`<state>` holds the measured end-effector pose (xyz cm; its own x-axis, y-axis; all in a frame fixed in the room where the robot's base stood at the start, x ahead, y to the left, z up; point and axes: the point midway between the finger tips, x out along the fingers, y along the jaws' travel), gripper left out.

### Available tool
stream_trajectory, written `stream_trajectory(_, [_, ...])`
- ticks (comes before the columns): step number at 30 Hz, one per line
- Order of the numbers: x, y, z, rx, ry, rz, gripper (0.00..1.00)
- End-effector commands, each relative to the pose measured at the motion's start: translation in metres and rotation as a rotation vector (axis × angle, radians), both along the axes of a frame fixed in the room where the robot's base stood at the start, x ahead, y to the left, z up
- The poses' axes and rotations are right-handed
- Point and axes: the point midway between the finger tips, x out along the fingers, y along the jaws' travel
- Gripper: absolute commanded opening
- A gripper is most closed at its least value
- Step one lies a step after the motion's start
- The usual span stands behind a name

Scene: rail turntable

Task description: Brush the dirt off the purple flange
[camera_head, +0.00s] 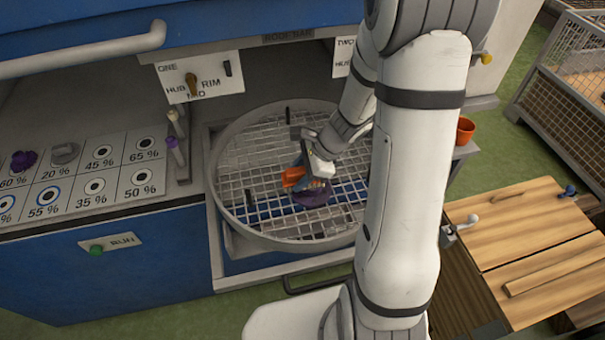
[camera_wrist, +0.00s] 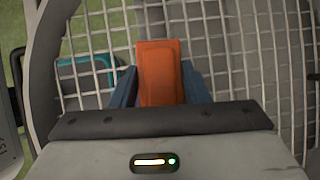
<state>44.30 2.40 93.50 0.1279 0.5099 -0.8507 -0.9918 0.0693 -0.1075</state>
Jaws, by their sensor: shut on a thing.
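A purple flange (camera_head: 313,196) lies on the wire grid of the round turntable basket (camera_head: 243,212), partly covered by my gripper and the tool. My gripper (camera_head: 300,172) is shut on an orange brush (camera_head: 293,177), just above and to the left of the flange. In the wrist view the orange handle (camera_wrist: 161,72) stands between the two blue fingers. The brush's bristle end seems to be at or very near the flange; I cannot tell whether they touch. The dirt cannot be made out.
A panel with percent labels on the left holds another purple piece (camera_head: 23,160) and a grey piece (camera_head: 65,153). The basket's raised rim surrounds my gripper. An orange cup (camera_head: 465,130) stands to the right. A wooden-topped box (camera_head: 530,240) and a mesh cage (camera_head: 575,75) are farther right.

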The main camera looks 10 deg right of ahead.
Motion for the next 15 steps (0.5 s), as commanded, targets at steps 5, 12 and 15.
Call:
stream_trajectory(5, [0.000, 0.000, 0.000, 0.000, 0.001, -0.002, 0.23])
stream_trajectory(12, [-0.001, -0.021, 0.001, 0.000, -0.001, -0.003, 0.23])
stream_trajectory(15, [-0.002, -0.030, 0.001, 0.000, -0.001, -0.004, 0.23])
